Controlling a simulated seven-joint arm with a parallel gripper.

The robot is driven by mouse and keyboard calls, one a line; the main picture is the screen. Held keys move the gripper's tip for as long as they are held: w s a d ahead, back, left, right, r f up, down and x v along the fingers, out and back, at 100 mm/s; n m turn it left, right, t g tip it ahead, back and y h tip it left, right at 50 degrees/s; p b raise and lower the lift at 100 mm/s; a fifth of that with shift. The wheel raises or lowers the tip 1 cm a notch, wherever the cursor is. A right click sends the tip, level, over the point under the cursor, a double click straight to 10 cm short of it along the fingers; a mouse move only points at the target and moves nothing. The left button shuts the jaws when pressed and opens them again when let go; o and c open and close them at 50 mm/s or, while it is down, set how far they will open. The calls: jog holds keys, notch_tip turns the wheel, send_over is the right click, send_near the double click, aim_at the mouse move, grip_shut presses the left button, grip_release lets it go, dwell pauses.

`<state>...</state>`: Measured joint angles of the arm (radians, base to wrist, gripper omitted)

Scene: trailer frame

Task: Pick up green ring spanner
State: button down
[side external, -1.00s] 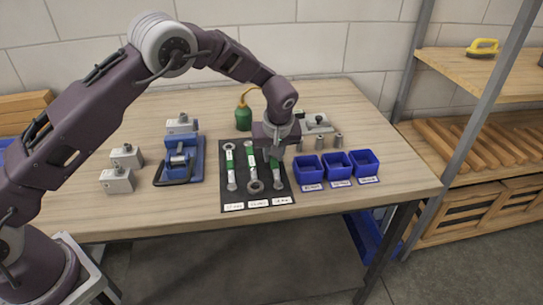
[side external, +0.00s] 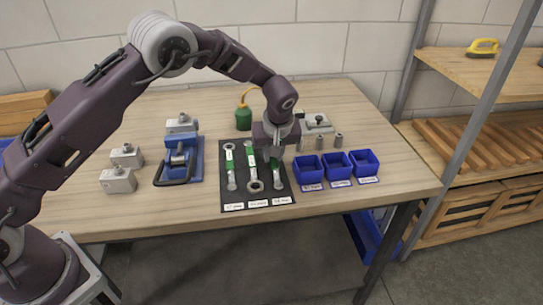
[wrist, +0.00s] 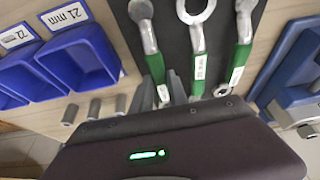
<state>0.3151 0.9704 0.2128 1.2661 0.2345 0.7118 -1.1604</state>
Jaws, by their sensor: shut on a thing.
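Three spanners with green grips lie side by side on a black mat (side external: 226,199). The left spanner (side external: 231,168), the middle spanner (side external: 252,170) with a large ring at its near end, and the right spanner (side external: 277,185) all show. My gripper (side external: 272,157) is down at the right spanner, its fingers shut on the green grip. In the wrist view my gripper's fingers (wrist: 167,92) stand either side of that grip; the right spanner's shank (wrist: 149,38) runs up from them. The middle spanner (wrist: 198,38) is close beside. The spanner's far end is hidden behind my gripper.
Blue bins (side external: 309,174) stand right of the mat, with small metal cylinders (side external: 310,141) behind them. A blue vise-like fixture (side external: 180,163) and grey blocks (side external: 118,179) are to the left. A green oil bottle (side external: 243,118) stands behind. The table front is clear.

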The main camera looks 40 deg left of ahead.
aim_at(271, 158)
dwell(0.6)
notch_tip(271, 158, up, 10)
jog(key=c, duration=2)
grip_release()
grip_shut()
jog(key=s+a+r+n+g, duration=0.1)
jog(key=s+a+r+n, duration=0.2)
jog(key=s+a, duration=0.2)
jog(key=s+a+r+n+g+y, duration=0.1)
jog(key=s+a+r+n, duration=0.2)
jog(key=s+a, duration=0.3)
jog(key=a, duration=0.3)
jog(key=shift+a+r, duration=0.15)
jog(key=shift+r, duration=0.2)
